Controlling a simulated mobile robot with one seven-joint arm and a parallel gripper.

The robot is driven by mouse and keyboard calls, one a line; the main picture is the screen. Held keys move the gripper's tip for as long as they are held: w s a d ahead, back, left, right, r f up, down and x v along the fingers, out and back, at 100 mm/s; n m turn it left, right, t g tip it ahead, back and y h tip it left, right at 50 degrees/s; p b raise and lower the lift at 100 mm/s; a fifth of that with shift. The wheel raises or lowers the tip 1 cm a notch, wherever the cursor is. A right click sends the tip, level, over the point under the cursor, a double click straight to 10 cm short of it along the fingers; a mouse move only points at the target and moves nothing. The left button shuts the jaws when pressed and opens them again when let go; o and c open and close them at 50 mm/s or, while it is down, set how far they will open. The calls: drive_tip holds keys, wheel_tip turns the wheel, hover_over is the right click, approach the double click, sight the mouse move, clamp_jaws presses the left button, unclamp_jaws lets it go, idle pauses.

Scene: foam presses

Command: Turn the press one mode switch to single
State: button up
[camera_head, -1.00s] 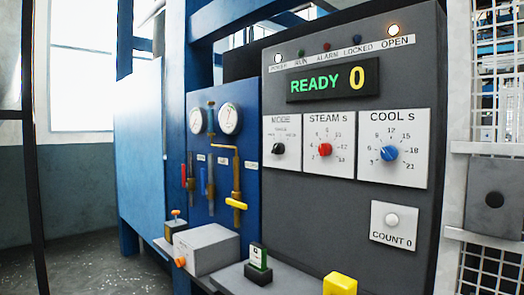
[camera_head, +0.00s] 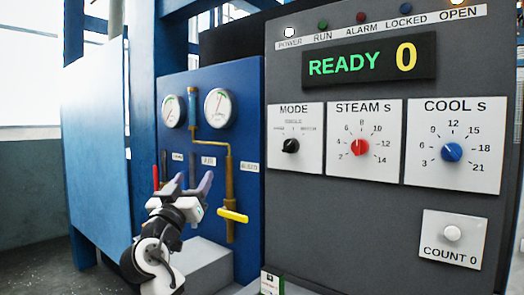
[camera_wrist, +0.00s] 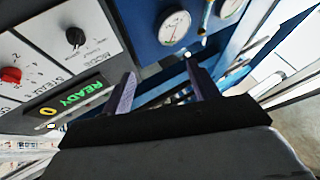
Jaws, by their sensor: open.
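The mode switch (camera_head: 290,146) is a black knob on a white plate labelled MODE (camera_head: 294,165), on the grey press panel. Its pointer looks turned to the left; the small labels around it are hard to read. The knob also shows in the wrist view (camera_wrist: 75,37), upper left. My gripper (camera_head: 192,184) is open and empty, with purple-grey fingers, in front of the blue panel, left of and lower than the mode switch. Its fingers show in the wrist view (camera_wrist: 158,84), apart from the knob.
Right of the mode plate are the red steam knob (camera_head: 360,147) and blue cool knob (camera_head: 452,152). The display (camera_head: 358,62) reads READY 0. A white count button (camera_head: 452,233) sits below. Gauges (camera_head: 219,106) and a yellow-handled valve (camera_head: 233,215) are on the blue panel.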

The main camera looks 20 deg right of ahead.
sight(287, 148)
drive_tip(key=s+d+r+m+g+h, duration=0.15)
drive_tip(key=d+m+g+h, duration=0.6)
drive_tip(key=d, duration=0.75)
drive_tip(key=shift+n+t, duration=0.25)
drive_tip(key=shift+n, duration=0.2)
drive_tip(key=p+x, duration=0.5)
drive_tip(key=x, duration=0.7)
drive_tip(key=shift+d, duration=0.1)
drive_tip(key=shift+p+x, duration=0.35)
drive_tip(key=shift+x, duration=0.4)
drive_tip(key=shift+w+f, duration=0.1)
drive_tip(key=c, duration=1)
